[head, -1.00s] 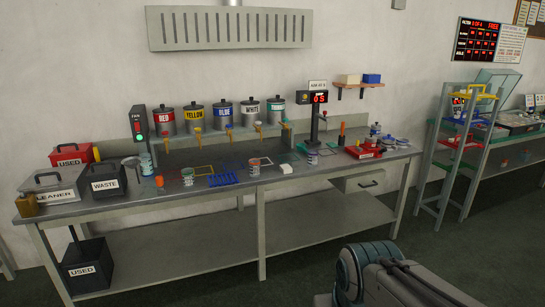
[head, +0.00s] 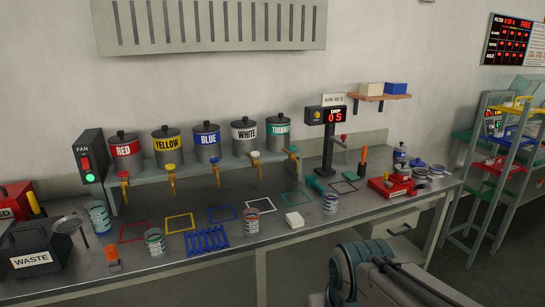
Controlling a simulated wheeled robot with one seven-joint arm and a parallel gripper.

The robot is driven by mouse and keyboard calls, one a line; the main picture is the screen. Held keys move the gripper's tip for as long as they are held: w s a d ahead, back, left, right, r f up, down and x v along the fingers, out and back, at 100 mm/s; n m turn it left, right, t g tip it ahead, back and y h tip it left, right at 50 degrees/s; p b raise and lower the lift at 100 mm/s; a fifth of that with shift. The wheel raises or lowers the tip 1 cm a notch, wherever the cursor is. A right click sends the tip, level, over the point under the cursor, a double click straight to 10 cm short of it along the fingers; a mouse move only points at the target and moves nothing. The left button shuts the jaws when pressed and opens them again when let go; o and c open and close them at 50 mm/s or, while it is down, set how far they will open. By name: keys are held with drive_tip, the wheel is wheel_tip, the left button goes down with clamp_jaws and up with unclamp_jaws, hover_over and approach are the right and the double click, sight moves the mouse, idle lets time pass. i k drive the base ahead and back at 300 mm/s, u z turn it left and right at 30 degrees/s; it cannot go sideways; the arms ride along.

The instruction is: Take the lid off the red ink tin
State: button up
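The red ink tin (head: 125,160) is a metal can with a red band marked RED. It stands upright at the left end of the row of tins on the raised shelf at the back of the bench. Its dark lid (head: 122,138) with a black knob sits on top. A red-handled tap (head: 124,178) hangs below its front. Part of my arm shows at the bottom right, well apart from the tin. My gripper is out of the picture.
The yellow tin (head: 167,147) stands close on the right, with the blue, white and thinner tins beyond. The fan switch box (head: 89,158) is close on the left. Small cups, coloured frames and a blue rack (head: 207,241) lie on the bench (head: 290,247) in front.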

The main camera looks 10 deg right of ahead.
sight(402, 166)
drive_tip(key=i, duration=0.4)
drive_tip(key=z, duration=1.7)
drive_tip(key=i, duration=2.75)
drive_tip(key=u, duration=1.6)
